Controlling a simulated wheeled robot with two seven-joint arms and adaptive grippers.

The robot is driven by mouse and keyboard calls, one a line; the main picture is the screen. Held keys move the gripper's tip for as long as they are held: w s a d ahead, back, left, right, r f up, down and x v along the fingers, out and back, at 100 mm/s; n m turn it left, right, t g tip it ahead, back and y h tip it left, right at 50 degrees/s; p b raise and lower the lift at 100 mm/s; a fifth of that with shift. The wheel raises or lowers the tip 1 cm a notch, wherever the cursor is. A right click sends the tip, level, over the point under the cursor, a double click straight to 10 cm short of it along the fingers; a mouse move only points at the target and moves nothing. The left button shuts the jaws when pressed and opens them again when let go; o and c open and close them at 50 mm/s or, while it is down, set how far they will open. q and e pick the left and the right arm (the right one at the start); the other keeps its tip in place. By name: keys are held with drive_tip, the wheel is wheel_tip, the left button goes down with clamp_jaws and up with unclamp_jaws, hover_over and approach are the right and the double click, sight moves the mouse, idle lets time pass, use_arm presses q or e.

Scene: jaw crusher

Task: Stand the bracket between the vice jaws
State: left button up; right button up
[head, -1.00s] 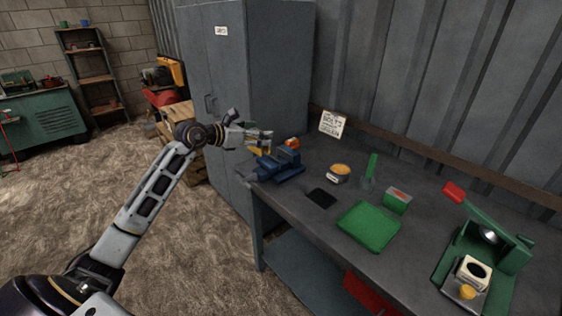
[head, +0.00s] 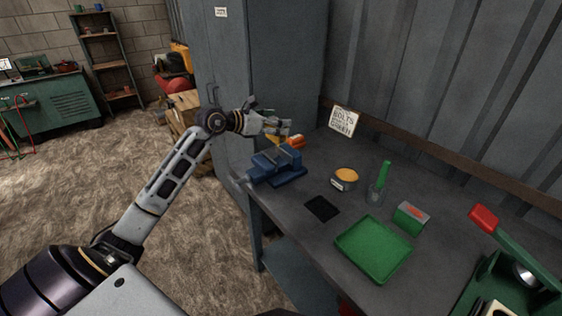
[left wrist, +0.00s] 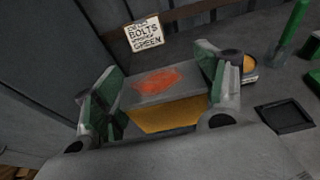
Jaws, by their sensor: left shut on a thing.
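My left gripper (head: 285,132) is above the far end of the blue vice (head: 277,168), which stands at the bench's left end. In the left wrist view the gripper (left wrist: 160,90) is shut on the bracket (left wrist: 165,118), a piece with a yellow face and a grey top bearing an orange-red patch. Its yellow part (head: 273,140) shows in the head view just behind and above the vice. The gripper hides much of it, and I cannot tell whether it touches the jaws. The vice does not show in the left wrist view. My right gripper is not in view.
On the bench (head: 300,230) are a dark pad (head: 321,209), a tin with yellow contents (head: 345,178), a green-handled brush (head: 382,180), a green box (head: 411,218) and a green tray (head: 350,250). A sign (head: 344,121) stands behind. A tall cabinet (head: 290,60) stands beside the bench.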

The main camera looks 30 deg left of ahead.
sight(271, 138)
use_arm(q)
drive_tip(key=shift+r, duration=0.2)
wheel_tip(271, 138, down, 6)
drive_tip(key=shift+r, duration=0.1)
drive_tip(key=shift+f, duration=0.2)
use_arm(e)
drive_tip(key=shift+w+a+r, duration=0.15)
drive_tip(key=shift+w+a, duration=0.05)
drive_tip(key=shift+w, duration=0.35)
use_arm(q)
drive_tip(key=shift+f, duration=0.15)
wheel_tip(271, 138, down, 2)
drive_tip(key=shift+f+b, duration=0.1)
drive_tip(key=shift+b, duration=0.2)
drive_tip(key=shift+f, duration=0.7)
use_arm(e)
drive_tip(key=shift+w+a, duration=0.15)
